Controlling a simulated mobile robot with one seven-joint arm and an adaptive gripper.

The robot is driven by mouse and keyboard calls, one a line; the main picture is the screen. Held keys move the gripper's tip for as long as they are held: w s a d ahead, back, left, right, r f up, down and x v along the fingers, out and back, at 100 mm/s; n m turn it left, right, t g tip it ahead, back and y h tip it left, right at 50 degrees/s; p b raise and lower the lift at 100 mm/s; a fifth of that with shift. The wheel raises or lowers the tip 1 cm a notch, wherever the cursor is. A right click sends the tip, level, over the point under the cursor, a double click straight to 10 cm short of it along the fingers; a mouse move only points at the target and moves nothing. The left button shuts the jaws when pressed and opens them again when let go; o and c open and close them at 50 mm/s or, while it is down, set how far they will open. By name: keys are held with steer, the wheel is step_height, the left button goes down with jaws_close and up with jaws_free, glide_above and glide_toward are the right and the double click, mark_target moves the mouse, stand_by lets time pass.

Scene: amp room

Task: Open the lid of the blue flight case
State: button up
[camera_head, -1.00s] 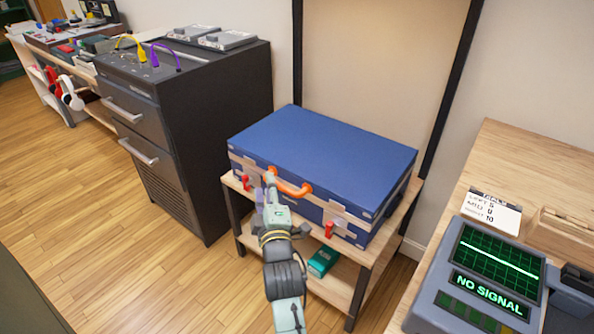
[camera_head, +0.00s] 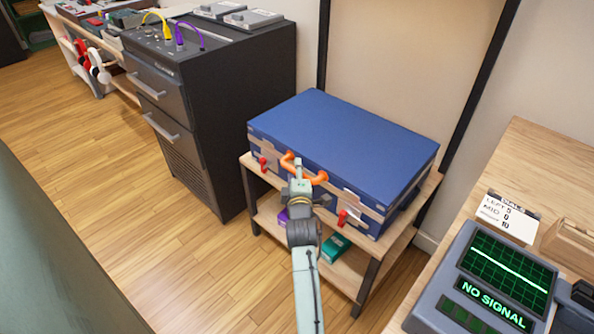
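The blue flight case (camera_head: 350,140) lies flat on a small wooden stand, with its lid down. Its orange handle (camera_head: 318,178) is on the front side, between a left red latch (camera_head: 264,164) and a right red latch (camera_head: 343,217). My gripper (camera_head: 298,165) is at the front of the case, over the middle of the handle. I cannot tell whether it touches the handle. Its fingers are small and seen from behind, so their opening is unclear. My gripper and wrist hide part of the handle and the case front.
The wooden stand (camera_head: 376,262) has a lower shelf with a green box (camera_head: 336,246) and a purple item (camera_head: 283,217). A black drawer cabinet (camera_head: 240,110) stands left. A bench at right holds a grey monitor (camera_head: 490,285) reading NO SIGNAL. Open floor lies left.

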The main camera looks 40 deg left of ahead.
steer(key=shift+w, duration=0.1)
steer(key=shift+c, duration=0.2)
jaws_close()
stand_by(0.7)
